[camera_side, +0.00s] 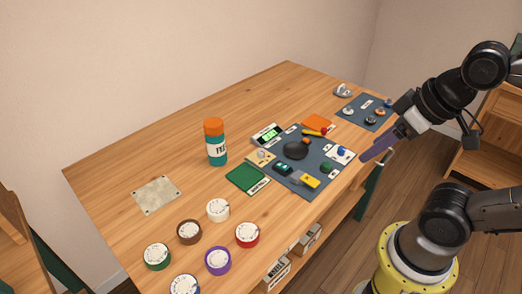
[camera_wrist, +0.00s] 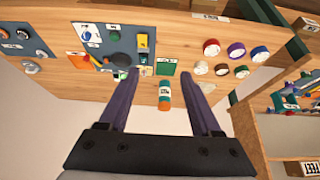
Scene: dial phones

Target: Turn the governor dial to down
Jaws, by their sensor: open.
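Several round dials with white faces and coloured rims stand on the wooden table in the side view: white (camera_side: 218,210), brown (camera_side: 189,232), red (camera_side: 247,235), green (camera_side: 157,256), purple (camera_side: 218,261) and a blue one cut by the lower edge. They also show at the right in the wrist view, among them a red one (camera_wrist: 211,47). Their markings are too small to read, so I cannot tell which is the governor dial. My gripper (camera_side: 373,149) is open and empty, in the air by the table's right edge. Its two purple fingers (camera_wrist: 162,80) are spread in the wrist view.
A blue-grey board (camera_side: 265,161) carries a black round knob (camera_side: 296,150), a yellow block and small parts. A smaller board (camera_side: 352,113) with knobs lies behind. A teal bottle with orange cap (camera_side: 217,145) stands upright. The table's left side is mostly clear.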

